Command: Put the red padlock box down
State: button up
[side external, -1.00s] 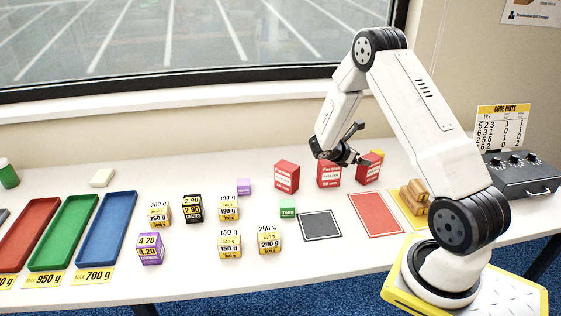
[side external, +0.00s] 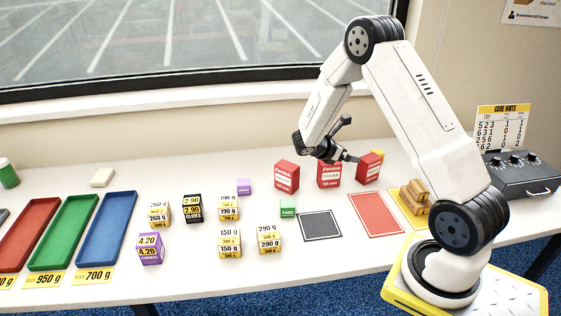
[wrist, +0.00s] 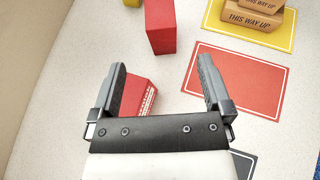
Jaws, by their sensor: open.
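Three red boxes with white labels stand upright in a row at the back of the table: a left one (side external: 287,178), a middle one (side external: 329,175) and a right one (side external: 369,168). The print is too small to tell surely which is the padlock box. My gripper (side external: 350,140) is open above the middle and right boxes. In the wrist view my open gripper (wrist: 162,63) has one red box (wrist: 137,97) below and between its fingers, nearer the left finger and partly hidden by it. Another red box (wrist: 160,28) stands beyond the fingertips. Nothing is held.
A red mat (side external: 376,214) and a dark mat (side external: 321,225) lie empty in front. Brown cartons (side external: 415,197) sit on a yellow mat at right, beside a dark dial box (side external: 520,175).

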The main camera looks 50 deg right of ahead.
jog(key=s+a+r+m+t+y, duration=0.1)
jog(key=a+m+t+y, duration=0.1)
jog(key=a, duration=0.8)
jog(key=s+a+r+m+t+y, duration=0.2)
jog(key=a+m+y, duration=0.3)
jog(key=a, duration=0.5)
jog(key=s+a+r+m+t+y, duration=0.1)
jog(key=s+a+m+t+y, duration=0.1)
jog(key=a+m, duration=0.4)
jog(key=shift+a+r+m+t+y, duration=0.3)
jog(key=shift+a+t+y, duration=0.6)
jog(key=shift+a, duration=1.65)
jog(key=shift+f, duration=0.1)
jog(key=n+g, duration=0.3)
jog(key=n, duration=2.1)
send_over(287, 202)
notch_tip(287, 202, down, 8)
jog(key=shift+r, duration=0.15)
jog(key=shift+w+d+f+n, duration=0.4)
jog(key=shift+d+n, duration=0.2)
jog(key=shift+n, duration=0.3)
